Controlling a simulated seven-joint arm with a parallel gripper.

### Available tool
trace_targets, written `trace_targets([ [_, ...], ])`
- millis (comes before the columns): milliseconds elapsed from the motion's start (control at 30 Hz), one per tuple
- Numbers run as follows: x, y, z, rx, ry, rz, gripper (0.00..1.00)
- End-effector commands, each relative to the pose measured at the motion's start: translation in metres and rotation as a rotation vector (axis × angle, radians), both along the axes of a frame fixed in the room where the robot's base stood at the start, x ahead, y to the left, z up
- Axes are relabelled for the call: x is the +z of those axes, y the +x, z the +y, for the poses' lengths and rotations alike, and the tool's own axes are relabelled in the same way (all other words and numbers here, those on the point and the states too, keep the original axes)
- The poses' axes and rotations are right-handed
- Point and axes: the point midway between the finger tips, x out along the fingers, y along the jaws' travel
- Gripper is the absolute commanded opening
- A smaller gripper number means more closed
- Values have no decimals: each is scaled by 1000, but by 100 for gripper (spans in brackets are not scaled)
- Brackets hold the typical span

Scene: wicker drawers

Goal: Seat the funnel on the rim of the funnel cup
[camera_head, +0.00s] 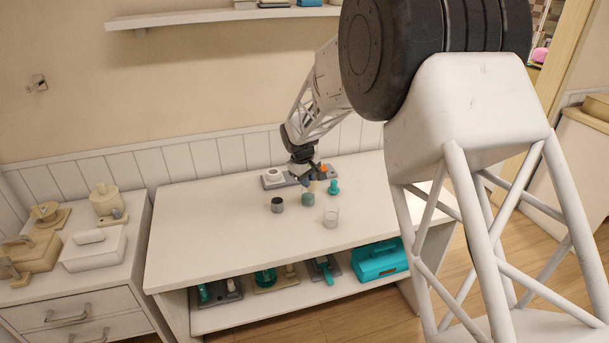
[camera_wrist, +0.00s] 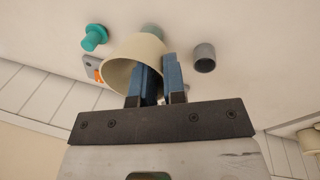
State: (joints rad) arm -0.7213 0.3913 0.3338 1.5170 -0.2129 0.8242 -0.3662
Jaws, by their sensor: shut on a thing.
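My gripper (camera_wrist: 160,68) is shut on the wall of a cream funnel (camera_wrist: 122,60), one blue finger inside its wide mouth and one outside. In the head view my gripper (camera_head: 309,183) is over the table, with a small cream part of the funnel (camera_head: 313,186) showing below it. A grey-green cup (camera_head: 308,199) stands just below the funnel; in the wrist view the cup (camera_wrist: 152,29) is partly hidden behind the funnel. Whether they touch is unclear. A dark grey cup (camera_head: 277,206) and a clear cup (camera_head: 331,217) stand nearby. Which one is the funnel cup is not certain.
A teal piece (camera_head: 333,187) stands to the right of the funnel. A grey tray (camera_head: 284,184) with a white round part lies behind, near an orange piece (camera_head: 323,168). The table's (camera_head: 220,235) left and front are clear. Several tools sit on the shelf below.

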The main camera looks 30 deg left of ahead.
Motion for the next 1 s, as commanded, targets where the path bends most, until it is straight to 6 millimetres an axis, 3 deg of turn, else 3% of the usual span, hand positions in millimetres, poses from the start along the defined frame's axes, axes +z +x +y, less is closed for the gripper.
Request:
trace_targets([
  [500, 7, -57, -46, 0, 1, 0, 0],
  [1000, 9, -73, -59, 0, 0, 0, 0],
])
